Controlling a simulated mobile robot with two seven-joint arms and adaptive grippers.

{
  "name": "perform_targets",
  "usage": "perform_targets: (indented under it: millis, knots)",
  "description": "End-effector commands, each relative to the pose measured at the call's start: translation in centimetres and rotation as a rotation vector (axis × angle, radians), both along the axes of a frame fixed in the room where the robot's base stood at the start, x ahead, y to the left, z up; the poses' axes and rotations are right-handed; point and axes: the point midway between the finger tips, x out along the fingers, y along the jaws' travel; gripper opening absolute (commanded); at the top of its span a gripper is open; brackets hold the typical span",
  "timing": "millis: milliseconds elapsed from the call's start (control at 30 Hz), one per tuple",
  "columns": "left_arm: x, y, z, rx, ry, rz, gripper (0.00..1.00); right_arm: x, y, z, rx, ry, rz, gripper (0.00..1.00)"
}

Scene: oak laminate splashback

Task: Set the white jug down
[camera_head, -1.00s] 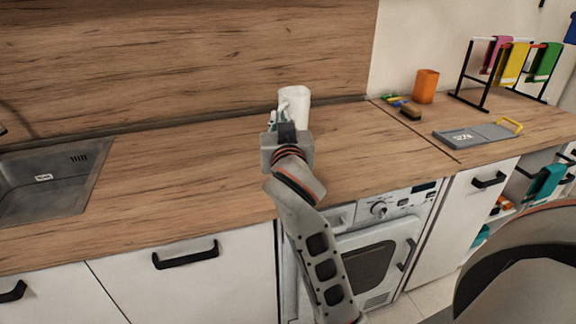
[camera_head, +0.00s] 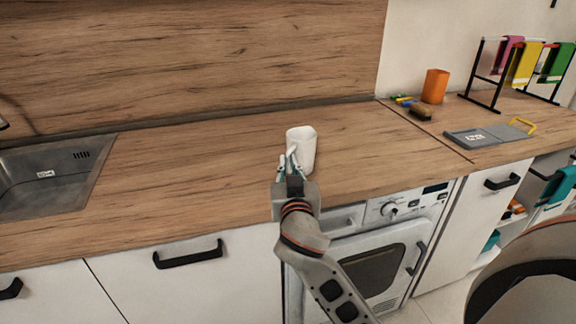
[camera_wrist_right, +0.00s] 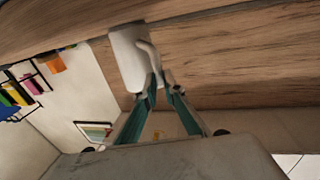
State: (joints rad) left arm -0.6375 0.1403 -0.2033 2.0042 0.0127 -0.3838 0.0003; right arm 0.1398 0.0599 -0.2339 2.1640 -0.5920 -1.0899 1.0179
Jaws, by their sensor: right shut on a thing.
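The white jug (camera_head: 303,147) is upright over the worktop (camera_head: 220,165), in front of the splashback and above the washing machine. My right gripper (camera_head: 291,158) is at the jug's near left side, shut on its handle. In the right wrist view the jug (camera_wrist_right: 128,58) shows upside down, with the fingertips (camera_wrist_right: 160,82) at its handle. I cannot tell whether the jug's base touches the worktop. The left gripper is not in view.
A sink (camera_head: 52,178) lies at the left. The worktop around the jug is clear.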

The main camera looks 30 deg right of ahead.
Motion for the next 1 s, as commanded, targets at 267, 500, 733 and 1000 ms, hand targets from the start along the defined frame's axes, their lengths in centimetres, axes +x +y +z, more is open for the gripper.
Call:
perform_targets:
  millis: [267, 500, 733, 1000]
  knots:
    - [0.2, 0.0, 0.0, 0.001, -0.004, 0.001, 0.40, 0.0, 0.0, -0.2, 0.001, 0.000, -0.001, 0.12]
    - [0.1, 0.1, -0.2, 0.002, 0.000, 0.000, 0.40, 0.0, 0.0, -0.1, 0.001, 0.000, 0.000, 0.26]
    - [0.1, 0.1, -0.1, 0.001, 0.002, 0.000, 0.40, -0.1, 0.1, 0.2, 0.000, 0.000, 0.001, 0.26]
    - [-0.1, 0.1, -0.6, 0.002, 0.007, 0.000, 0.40, -4.0, 2.0, -0.2, 0.005, 0.004, 0.001, 0.26]
